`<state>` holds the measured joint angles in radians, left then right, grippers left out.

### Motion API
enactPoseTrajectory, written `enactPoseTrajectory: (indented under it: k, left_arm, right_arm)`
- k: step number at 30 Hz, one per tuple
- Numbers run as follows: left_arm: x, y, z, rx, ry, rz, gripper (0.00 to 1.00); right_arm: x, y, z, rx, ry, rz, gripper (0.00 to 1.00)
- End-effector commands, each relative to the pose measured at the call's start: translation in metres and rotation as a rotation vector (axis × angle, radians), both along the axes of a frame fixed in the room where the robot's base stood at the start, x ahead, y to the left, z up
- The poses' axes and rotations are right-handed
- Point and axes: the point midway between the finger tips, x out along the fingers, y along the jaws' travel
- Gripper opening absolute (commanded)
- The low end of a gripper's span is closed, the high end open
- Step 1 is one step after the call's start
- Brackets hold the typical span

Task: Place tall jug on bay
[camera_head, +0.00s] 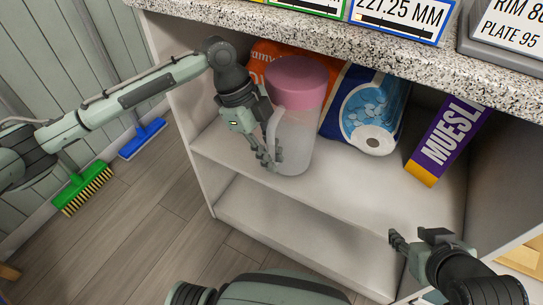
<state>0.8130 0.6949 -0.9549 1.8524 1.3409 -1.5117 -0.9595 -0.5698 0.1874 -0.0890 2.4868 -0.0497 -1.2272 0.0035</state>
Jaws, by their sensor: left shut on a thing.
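The tall jug (297,125) is translucent grey with a pink lid, and its handle is on the left side. It is upright at the front left of the upper open bay (350,205) under the granite counter. I cannot tell whether its base touches the shelf. My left gripper (270,160) is shut on the jug at its handle side. My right gripper (416,241) is at the lower right, in front of the shelf unit and apart from the jug. Its fingers are too small and angled to tell open from shut.
An orange pack (262,52), a blue paper-roll pack (366,108) and a purple muesli box (446,143) stand in the bay behind and right of the jug. The granite counter edge (300,32) overhangs. A green broom (83,190) and a blue broom (142,138) are at left.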

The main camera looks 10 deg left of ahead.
Motion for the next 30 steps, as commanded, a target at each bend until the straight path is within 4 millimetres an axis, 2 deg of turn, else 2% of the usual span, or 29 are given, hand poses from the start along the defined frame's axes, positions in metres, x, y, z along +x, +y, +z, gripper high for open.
enactPoseTrajectory:
  k: [5,15,16,20,30]
  left_arm:
    - [0.002,0.000,-0.006,0.000,-0.001,-0.001,0.00]
    - [0.002,-0.001,-0.008,-0.001,-0.002,0.000,0.00]
    - [0.001,0.000,-0.009,0.001,-0.001,0.000,0.18]
    - [0.001,0.000,-0.009,0.001,-0.001,-0.001,0.34]
    - [0.001,0.000,-0.007,0.001,-0.002,0.000,0.35]
  right_arm:
    - [0.011,0.007,0.009,0.021,-0.053,0.008,0.40]
    - [0.007,0.005,0.006,0.015,-0.032,0.003,0.40]
    - [0.006,0.004,0.005,0.013,-0.026,0.001,0.40]
    - [0.004,0.003,0.002,0.009,-0.020,0.002,0.40]
    - [0.001,0.002,-0.001,0.003,-0.014,0.006,0.40]
